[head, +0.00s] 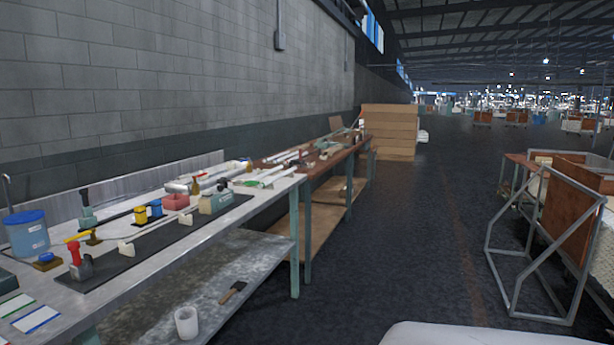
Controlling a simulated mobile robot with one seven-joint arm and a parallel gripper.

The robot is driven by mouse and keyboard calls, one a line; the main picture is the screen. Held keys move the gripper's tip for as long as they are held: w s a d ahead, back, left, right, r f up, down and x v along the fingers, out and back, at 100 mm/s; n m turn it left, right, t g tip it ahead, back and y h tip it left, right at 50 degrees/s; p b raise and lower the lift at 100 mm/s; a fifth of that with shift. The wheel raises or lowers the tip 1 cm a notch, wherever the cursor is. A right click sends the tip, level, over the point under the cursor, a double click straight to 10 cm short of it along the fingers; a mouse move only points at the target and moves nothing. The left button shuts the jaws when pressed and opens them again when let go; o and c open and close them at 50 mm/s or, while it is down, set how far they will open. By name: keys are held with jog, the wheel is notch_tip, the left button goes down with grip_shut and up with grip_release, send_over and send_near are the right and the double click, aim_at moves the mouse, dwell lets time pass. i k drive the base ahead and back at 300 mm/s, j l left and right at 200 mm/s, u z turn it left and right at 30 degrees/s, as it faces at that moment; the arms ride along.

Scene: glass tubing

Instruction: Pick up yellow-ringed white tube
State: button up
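A long workbench (255,207) runs along the wall on the left. A thin pale rod or tube (155,233) seems to lie along white support blocks (125,248) over a black mat (120,267). More long pale tubes (265,178) lie at the bench's far right end. At this size I cannot tell which tube carries a yellow ring. My gripper is not in view, so its state and its distance from the tubes do not show.
A blue-lidded tub (27,238), a red-topped tool (75,255) and a yellow pot (140,215) crowd the bench. A white cup (186,323) stands on the lower shelf. A metal-framed cart (540,250) is at right. The dark floor (420,240) between is clear.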

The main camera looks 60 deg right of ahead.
aim_at(262, 175)
jog(key=i+l+z, duration=0.1)
jog(key=z, duration=0.3)
jog(key=i+l+z, duration=0.15)
jog(key=z, duration=0.25)
jog(key=i+l+z, duration=0.15)
jog(key=z, duration=0.25)
jog(key=i+z, duration=0.5)
jog(key=i, duration=1)
jog(key=j, duration=0.1)
